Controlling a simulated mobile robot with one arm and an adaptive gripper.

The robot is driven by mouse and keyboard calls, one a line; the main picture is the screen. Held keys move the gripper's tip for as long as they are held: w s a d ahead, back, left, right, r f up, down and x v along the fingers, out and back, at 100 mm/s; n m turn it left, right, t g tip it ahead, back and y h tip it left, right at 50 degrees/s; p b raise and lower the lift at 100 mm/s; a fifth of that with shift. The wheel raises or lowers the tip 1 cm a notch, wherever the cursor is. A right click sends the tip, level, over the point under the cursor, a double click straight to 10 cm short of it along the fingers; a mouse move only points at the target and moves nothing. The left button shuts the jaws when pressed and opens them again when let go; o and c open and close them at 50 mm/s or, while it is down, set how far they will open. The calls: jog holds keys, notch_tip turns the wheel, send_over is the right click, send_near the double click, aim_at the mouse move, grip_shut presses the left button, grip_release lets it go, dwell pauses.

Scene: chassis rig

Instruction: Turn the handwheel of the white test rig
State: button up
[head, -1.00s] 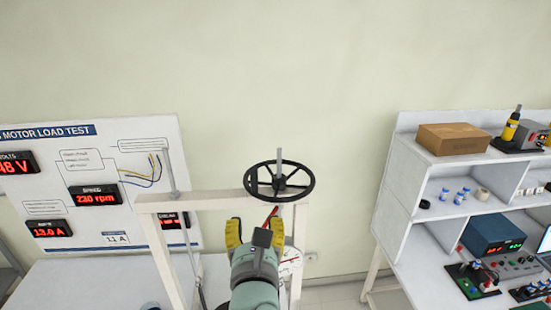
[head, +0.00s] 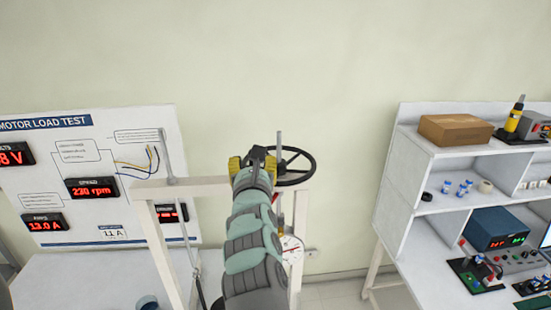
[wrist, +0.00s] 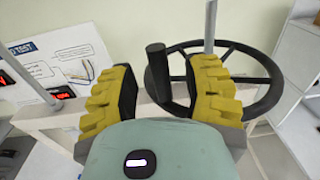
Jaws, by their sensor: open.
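The black handwheel (head: 298,166) sits on top of the white test rig (head: 208,186), around an upright grey rod. In the head view my gripper (head: 258,158) is at the wheel's left side and covers part of it. In the wrist view the handwheel (wrist: 262,75) fills the upper right. Its upright black handle (wrist: 158,75) stands between the two yellow fingers of my gripper (wrist: 166,88). The fingers are open, with a gap visible around the handle. The right finger overlaps the wheel in the picture; whether it touches is unclear.
A motor load test board (head: 85,180) with red displays stands at the left. A white shelf bench (head: 470,160) with a cardboard box (head: 455,129) and instruments stands at the right. A round dial gauge (head: 291,249) is below the wheel. The wall behind is bare.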

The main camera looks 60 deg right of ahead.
jog(key=shift+w+d, duration=0.45)
jog(key=shift+d, duration=0.15)
jog(key=shift+c, duration=0.2)
grip_shut()
